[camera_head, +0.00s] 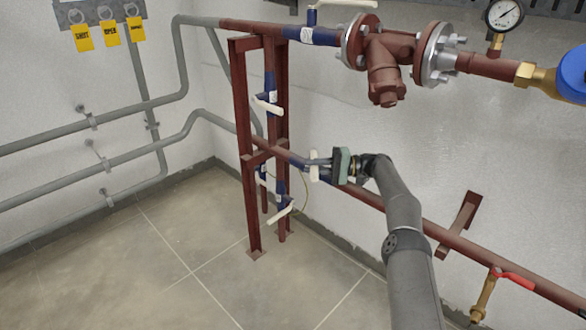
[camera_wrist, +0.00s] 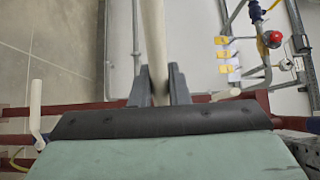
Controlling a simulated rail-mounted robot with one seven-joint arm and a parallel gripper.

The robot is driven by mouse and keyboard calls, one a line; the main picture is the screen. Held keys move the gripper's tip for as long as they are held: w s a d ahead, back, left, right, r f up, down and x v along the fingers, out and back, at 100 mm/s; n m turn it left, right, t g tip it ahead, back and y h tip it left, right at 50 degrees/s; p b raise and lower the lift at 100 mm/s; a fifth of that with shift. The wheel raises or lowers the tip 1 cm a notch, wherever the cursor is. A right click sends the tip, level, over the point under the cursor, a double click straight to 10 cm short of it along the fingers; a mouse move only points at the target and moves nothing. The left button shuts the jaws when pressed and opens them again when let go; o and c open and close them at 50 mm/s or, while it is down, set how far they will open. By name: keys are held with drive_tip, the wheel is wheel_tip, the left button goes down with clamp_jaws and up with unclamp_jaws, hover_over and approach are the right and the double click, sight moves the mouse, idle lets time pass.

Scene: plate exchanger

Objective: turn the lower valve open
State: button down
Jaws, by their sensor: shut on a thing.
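The lower valve has a blue body (camera_head: 325,179) on the lower red-brown pipe and a white lever handle (camera_head: 314,172). The handle looks short and roughly upright in the head view, partly hidden by my gripper (camera_head: 318,161). My gripper comes in from the right and is shut on this handle. In the wrist view the white handle (camera_wrist: 154,40) runs up the picture between the two dark fingers of my gripper (camera_wrist: 158,78).
Other white-handled valves sit on the red frame (camera_head: 244,150), at its middle (camera_head: 267,104) and lower down (camera_head: 281,212). The upper pipe carries a brown strainer (camera_head: 386,75) and a gauge (camera_head: 504,14). A red-handled valve (camera_head: 514,280) is lower right. Floor at left is clear.

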drive_tip(key=shift+d, duration=0.6)
drive_tip(key=c, duration=1.4)
unclamp_jaws()
drive_tip(key=shift+s+r, duration=0.1)
drive_tip(key=shift+c, duration=0.2)
drive_tip(key=shift+o, duration=0.3)
drive_tip(key=shift+a, duration=0.1)
